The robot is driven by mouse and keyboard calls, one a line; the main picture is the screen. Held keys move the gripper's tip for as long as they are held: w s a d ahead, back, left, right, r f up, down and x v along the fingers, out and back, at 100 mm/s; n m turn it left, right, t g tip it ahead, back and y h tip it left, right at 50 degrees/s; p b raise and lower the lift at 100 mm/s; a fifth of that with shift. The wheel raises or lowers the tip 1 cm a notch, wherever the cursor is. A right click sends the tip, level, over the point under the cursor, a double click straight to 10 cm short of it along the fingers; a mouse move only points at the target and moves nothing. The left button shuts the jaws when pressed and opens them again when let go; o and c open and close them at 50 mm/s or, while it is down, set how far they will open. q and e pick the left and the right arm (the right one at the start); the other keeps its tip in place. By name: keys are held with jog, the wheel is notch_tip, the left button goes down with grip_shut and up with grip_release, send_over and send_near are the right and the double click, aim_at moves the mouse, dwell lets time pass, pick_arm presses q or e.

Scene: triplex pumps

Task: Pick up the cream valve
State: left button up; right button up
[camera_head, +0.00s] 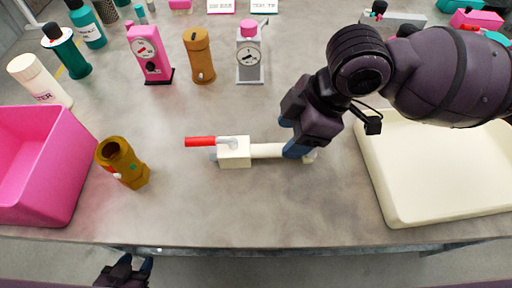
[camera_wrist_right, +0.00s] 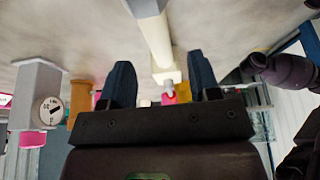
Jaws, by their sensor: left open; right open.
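The cream valve (camera_head: 236,152) lies on the grey table in the middle of the head view. It has a red lever handle (camera_head: 200,141) on its left and a cream pipe stretching right. My right gripper (camera_head: 301,152) is open at the pipe's right end and partly hides it. In the right wrist view the pipe (camera_wrist_right: 154,38) runs between the two spread blue fingers (camera_wrist_right: 161,82); I cannot tell whether they touch it. My left gripper (camera_head: 130,264) is open and empty, below the table's front edge.
A cream tray (camera_head: 376,180) stands close on the right, and a pink bin (camera_head: 72,165) on the left. A brown-yellow fitting (camera_head: 124,165) stands beside the bin. Pink (camera_head: 148,55) and grey (camera_head: 249,65) gauge blocks and a brown cylinder (camera_head: 200,58) stand behind. The table around the valve is clear.

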aim_at(280, 146)
jog(key=shift+x, duration=2.35)
jog(key=shift+w+f, duration=0.1)
jog(key=shift+f, duration=0.1)
grip_shut()
